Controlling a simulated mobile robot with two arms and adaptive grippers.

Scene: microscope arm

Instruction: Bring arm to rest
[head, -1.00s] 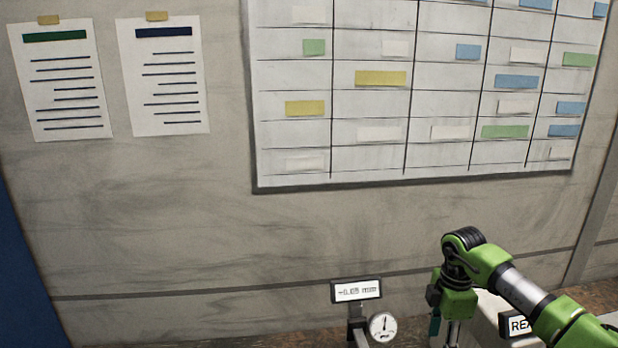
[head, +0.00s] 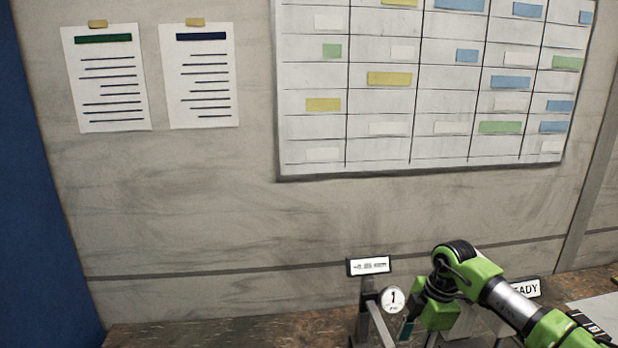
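A green and black arm comes in from the right, which I take to be my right arm. Its wrist bends down to the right gripper (head: 408,329) at the lower middle, beside a round dial gauge (head: 393,299). The fingers are small and partly hidden, so I cannot tell whether they are open or hold anything. A small display (head: 369,265) stands above and left of the gauge; its digits are blurred. No microscope arm or rest can be made out clearly. My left gripper is not in view.
A brown bench top (head: 220,332) runs along the wall, bare at the left. A pale flat sheet or plate (head: 598,312) lies at the far right. Two papers and a whiteboard (head: 400,178) hang on the wall. A blue panel (head: 45,215) stands at left.

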